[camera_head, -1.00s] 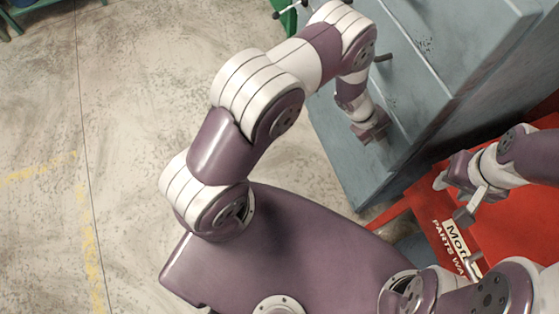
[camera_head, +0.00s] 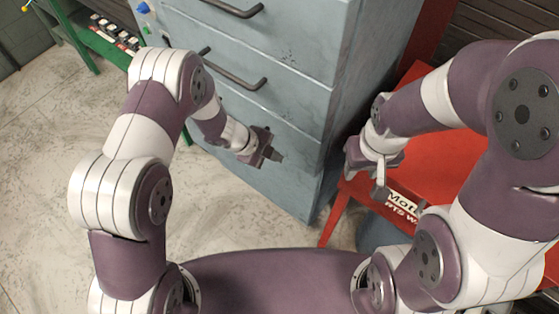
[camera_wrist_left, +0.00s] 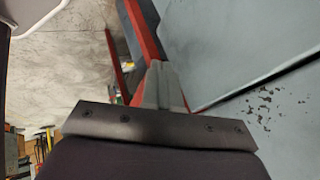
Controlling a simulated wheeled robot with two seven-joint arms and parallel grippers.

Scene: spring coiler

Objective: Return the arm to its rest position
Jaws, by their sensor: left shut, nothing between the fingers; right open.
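My left arm comes in from the left in the head view, bent, with its left gripper (camera_head: 274,155) in front of the grey drawer cabinet (camera_head: 275,60). The left gripper is shut with nothing in it. In the left wrist view its closed fingers (camera_wrist_left: 162,85) show at the centre, with the cabinet's scuffed grey face (camera_wrist_left: 260,60) to the right. I cannot tell how wide the gap to the cabinet is. My right gripper (camera_head: 368,178) is open, near the red parts washer (camera_head: 430,165). What lies between its fingers is hard to see.
The cabinet has dark drawer handles (camera_head: 238,77) sticking out near my left forearm. A green bench (camera_head: 108,45) with small items stands at the upper left. The concrete floor (camera_head: 45,150) on the left is clear.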

